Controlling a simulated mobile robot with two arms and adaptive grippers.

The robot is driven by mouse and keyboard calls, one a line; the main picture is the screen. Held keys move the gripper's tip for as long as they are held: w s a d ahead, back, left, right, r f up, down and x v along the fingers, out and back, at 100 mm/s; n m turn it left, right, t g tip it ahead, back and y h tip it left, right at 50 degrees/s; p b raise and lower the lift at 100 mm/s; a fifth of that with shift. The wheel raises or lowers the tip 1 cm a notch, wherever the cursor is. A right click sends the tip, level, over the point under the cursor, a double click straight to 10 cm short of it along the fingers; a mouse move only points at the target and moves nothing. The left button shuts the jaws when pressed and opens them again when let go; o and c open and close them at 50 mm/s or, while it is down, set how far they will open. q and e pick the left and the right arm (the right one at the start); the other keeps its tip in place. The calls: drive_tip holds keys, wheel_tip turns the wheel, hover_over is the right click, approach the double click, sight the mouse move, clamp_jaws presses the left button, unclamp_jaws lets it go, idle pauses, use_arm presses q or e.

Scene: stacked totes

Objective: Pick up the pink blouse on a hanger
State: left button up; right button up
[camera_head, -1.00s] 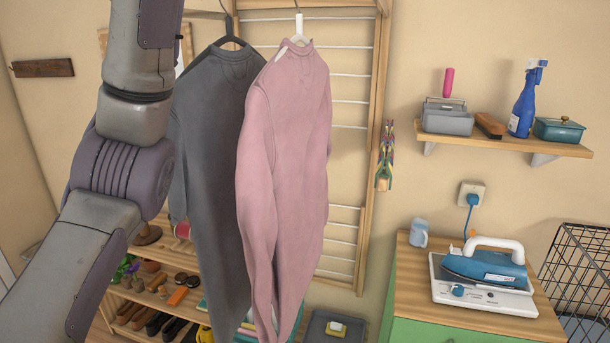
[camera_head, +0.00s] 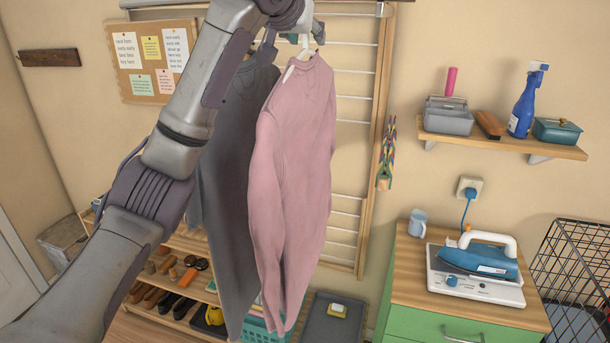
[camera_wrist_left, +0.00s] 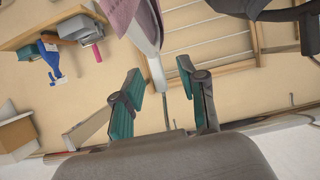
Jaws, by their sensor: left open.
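The pink blouse (camera_head: 295,150) hangs on a white hanger (camera_head: 305,53), right of a dark grey garment (camera_head: 230,200) on a black hanger (camera_head: 266,50). My left gripper (camera_head: 306,32) is up at the top of the white hanger. In the left wrist view its two teal fingers (camera_wrist_left: 164,92) are open, one on each side of the hanger's thin hook. The white hanger (camera_wrist_left: 148,38) and a bit of the pink blouse (camera_wrist_left: 118,12) show just beyond them. Contact with the hook cannot be told. My right gripper is not in view.
A wooden drying rack (camera_head: 378,110) stands behind the clothes. A shoe shelf (camera_head: 190,243) is at lower left. A wall shelf (camera_head: 520,147) and a green cabinet (camera_head: 425,322) with an iron (camera_head: 480,258) are at right. The black hanger (camera_wrist_left: 285,12) is close beside my gripper.

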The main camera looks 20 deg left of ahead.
use_arm(q)
drive_tip(key=shift+w+f, duration=0.1)
drive_tip(key=shift+w, duration=0.05)
clamp_jaws()
drive_tip(key=shift+r, duration=0.25)
idle(0.4)
